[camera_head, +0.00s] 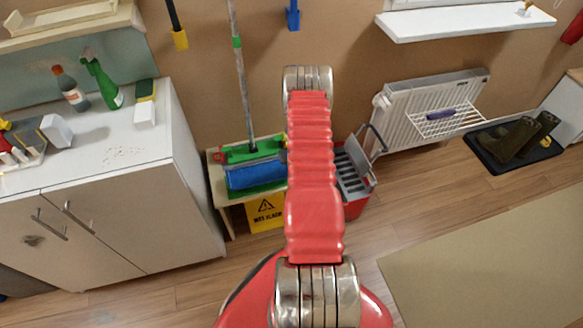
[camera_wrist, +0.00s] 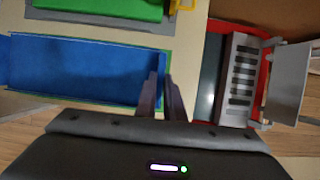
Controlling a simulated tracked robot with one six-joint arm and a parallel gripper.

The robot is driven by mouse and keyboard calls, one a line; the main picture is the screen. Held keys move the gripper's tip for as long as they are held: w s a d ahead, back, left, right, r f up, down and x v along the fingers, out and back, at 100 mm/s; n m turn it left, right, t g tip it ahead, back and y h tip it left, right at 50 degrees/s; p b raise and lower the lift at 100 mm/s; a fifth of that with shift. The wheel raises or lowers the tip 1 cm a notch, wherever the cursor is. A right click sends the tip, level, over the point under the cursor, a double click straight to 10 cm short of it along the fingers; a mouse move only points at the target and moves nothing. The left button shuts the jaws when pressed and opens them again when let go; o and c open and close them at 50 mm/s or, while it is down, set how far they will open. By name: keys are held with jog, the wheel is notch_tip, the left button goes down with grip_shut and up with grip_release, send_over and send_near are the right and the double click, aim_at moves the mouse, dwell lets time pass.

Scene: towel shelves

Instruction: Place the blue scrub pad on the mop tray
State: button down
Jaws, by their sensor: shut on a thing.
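The blue scrub pad (camera_head: 255,174) is a flat blue rectangle at the low wooden stand, left of my arm in the head view. In the wrist view the pad (camera_wrist: 80,68) fills the left side. My gripper (camera_wrist: 165,82) is shut on the pad's right edge, with the two dark fingers close together there. A green tray-like surface (camera_head: 238,152) shows behind the pad, and a green edge shows below it. I take this as the mop tray. Whether the pad touches it or is held just above cannot be told. The fingers are hidden behind my red arm in the head view.
A mop pole (camera_head: 240,80) rises behind the stand (camera_head: 215,188). A yellow wet-floor sign (camera_head: 265,214) stands below it. A red bucket with a grey wringer (camera_head: 352,175) is close on the right. A white cabinet (camera_head: 110,205) is on the left. Open floor lies in front.

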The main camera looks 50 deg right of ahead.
jog(key=shift+f, duration=1.6)
jog(key=c, duration=1.9)
grip_release()
jog(key=shift+o, duration=0.2)
jog(key=v, duration=1.2)
jog(key=shift+s, duration=0.1)
